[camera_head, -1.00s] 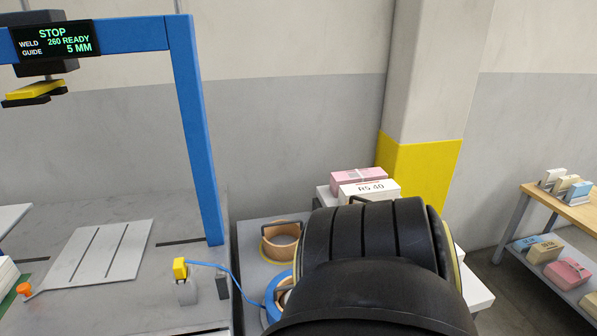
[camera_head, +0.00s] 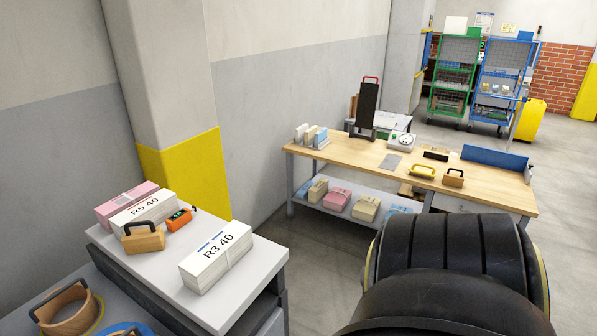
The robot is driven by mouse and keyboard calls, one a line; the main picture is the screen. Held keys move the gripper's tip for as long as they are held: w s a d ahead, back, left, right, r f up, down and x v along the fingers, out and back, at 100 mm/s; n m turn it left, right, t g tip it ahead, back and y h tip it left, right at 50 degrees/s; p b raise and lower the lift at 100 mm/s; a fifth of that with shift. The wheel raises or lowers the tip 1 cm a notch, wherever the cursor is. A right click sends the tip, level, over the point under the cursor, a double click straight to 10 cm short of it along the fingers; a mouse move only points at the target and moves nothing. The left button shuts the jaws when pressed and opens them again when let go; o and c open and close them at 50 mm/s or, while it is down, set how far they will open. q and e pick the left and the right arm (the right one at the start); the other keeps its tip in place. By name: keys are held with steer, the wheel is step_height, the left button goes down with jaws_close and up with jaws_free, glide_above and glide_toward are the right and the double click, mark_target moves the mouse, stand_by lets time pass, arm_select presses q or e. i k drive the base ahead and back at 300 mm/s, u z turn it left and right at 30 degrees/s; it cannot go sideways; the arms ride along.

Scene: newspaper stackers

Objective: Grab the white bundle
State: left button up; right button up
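Two white bundles lie on the grey stand at the left. The nearer white bundle, marked R3 40 (camera_head: 216,258), is banded and sits near the stand's front edge. The farther white bundle, marked R5 40 (camera_head: 146,212), lies beside a pink bundle (camera_head: 122,204), and a wooden block with a dark handle stands in front of it. A large black part of my own arm fills the lower right. Neither gripper shows in the head view.
An orange device (camera_head: 179,220) sits between the white bundles. Green (camera_head: 455,75) and blue (camera_head: 500,85) carts are farther back. Open floor lies between.

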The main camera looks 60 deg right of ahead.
mark_target(204, 267)
steer(key=u, duration=2.95)
steer(key=k, duration=2.75)
steer(key=z, duration=1.35)
steer(key=i, duration=0.15)
steer(key=u, duration=0.2)
